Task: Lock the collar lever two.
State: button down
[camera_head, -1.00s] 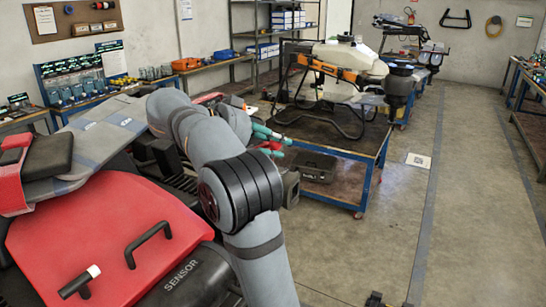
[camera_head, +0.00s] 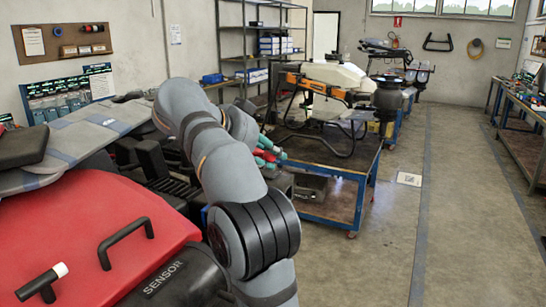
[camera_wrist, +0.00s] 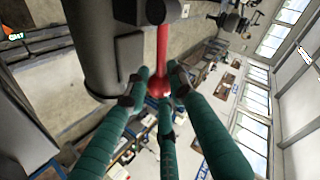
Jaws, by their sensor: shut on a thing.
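A red collar lever (camera_wrist: 162,45) with a round red knob (camera_wrist: 159,85) shows in the wrist view beside a thick dark grey tube (camera_wrist: 95,40). I cannot tell its number or whether it is locked. My gripper (camera_wrist: 158,88), with teal fingers and dark tips, is closed around the knob end of the lever. The spray drone (camera_head: 335,75), white and orange with black legs, stands on a blue-framed cart.
The blue cart (camera_head: 345,192) stands right of my gripper in the head view. A shelf rack (camera_head: 232,58) stands along the back wall and a workbench (camera_head: 522,150) at the right. The floor (camera_head: 440,220) between is clear.

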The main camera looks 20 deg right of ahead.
jog(key=shift+f, duration=0.1)
jog(key=c, duration=1.5)
grip_release()
jog(key=shift+a, duration=0.1)
jog(key=shift+c, duration=0.2)
jog(key=shift+o, duration=0.3)
